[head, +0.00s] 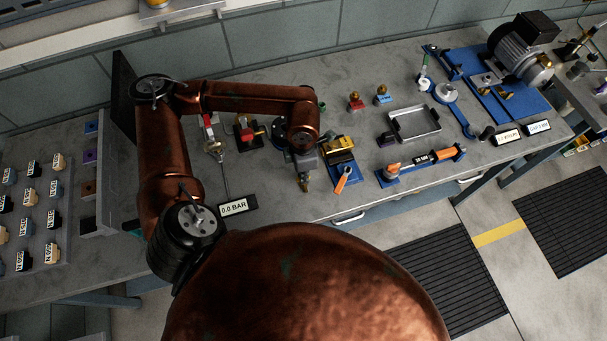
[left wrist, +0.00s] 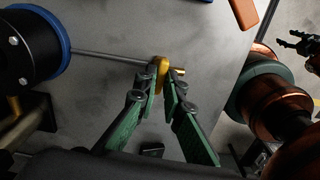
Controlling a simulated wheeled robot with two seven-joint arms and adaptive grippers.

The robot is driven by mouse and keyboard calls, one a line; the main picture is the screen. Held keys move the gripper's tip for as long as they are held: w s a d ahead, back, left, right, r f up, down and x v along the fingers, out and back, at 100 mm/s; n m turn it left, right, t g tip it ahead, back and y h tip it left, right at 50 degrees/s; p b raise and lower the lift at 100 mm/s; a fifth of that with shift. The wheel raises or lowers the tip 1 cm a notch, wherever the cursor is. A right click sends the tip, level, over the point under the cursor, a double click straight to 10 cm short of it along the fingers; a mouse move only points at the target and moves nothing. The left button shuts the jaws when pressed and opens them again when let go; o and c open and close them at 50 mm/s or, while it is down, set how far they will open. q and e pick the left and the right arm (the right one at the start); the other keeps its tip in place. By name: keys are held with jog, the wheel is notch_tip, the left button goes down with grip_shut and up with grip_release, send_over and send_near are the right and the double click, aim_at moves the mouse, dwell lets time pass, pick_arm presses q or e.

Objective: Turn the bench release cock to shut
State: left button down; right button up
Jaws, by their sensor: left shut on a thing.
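My left gripper (head: 304,178) is over the front part of the bench in the head view. In the left wrist view its green-padded fingers (left wrist: 164,92) are shut on a yellow cock handle (left wrist: 163,72), with a brass end sticking out to the right. A thin grey rod runs from this handle left towards a black cylinder with a blue ring (left wrist: 45,45). The fingers hide part of the handle, and its exact angle is hard to tell. My right gripper (left wrist: 298,43) shows small at the upper right of the left wrist view, its dark fingers apart and empty.
A gauge sign reading 0.0 BAR (head: 234,207) stands left of the gripper. A yellow-and-blue block (head: 341,150) and an orange-handled tool (head: 343,179) lie close on its right. A grey tray (head: 414,122) and a motor (head: 517,45) are further right.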

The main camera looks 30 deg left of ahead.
pick_arm(q)
jog(key=m+b, duration=0.7)
jog(key=shift+f+m, duration=0.15)
jog(key=shift+m, duration=0.15)
jog(key=m+b, duration=0.2)
jog(key=shift+w+m, duration=0.1)
jog(key=shift+m, duration=0.3)
jog(key=m+b, duration=0.4)
jog(key=shift+r+m+b, duration=0.2)
jog(key=shift+m+b, duration=0.7)
jog(key=shift+m, duration=0.4)
pick_arm(e)
jog(key=s+f, duration=0.2)
jog(key=f, duration=0.5)
jog(key=s+f+g, duration=0.1)
jog(key=s+f, duration=0.2)
jog(key=f, duration=0.5)
jog(key=shift+s, duration=0.15)
pick_arm(q)
jog(key=c, duration=2)
grip_release()
jog(key=shift+c, duration=0.2)
jog(key=shift+r, duration=0.1)
pick_arm(e)
jog(key=shift+d, duration=0.1)
